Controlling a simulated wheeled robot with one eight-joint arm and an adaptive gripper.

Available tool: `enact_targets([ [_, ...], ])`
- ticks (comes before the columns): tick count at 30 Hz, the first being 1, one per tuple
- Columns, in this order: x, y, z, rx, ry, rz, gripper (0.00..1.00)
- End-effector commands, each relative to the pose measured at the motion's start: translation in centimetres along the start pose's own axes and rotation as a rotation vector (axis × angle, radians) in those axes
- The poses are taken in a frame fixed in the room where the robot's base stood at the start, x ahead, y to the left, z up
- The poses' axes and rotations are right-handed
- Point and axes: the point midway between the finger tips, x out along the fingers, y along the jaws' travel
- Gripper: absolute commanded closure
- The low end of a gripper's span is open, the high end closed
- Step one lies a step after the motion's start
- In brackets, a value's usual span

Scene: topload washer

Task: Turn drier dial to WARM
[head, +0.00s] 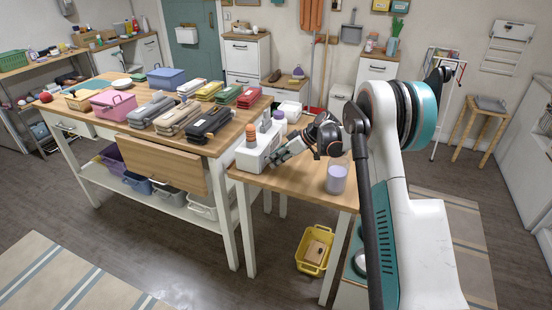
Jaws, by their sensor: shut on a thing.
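A small white box-shaped appliance (246,160), which looks like the drier, stands on the wooden side table (310,190). An orange ribbed piece stands up at its top. My gripper (273,159) is at the right side of the white box, its fingers reaching down and left to the box's face. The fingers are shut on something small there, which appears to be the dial. The dial itself is hidden by the fingers, and its markings, WARM included, are too small to read.
A purple jar (337,180) stands on the side table, right of my gripper. White bottles (279,119) stand behind the appliance. A yellow basket (315,250) sits on the floor below.

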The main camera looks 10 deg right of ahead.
Motion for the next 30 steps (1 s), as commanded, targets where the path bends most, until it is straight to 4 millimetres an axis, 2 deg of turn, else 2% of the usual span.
enact_targets([
  [15, 0.15, 0.7, 0.18, 0.297, 0.001, -0.298, 0.97],
  [30, 0.18, 0.77, 0.17, 0.399, 0.001, -0.398, 0.97],
])
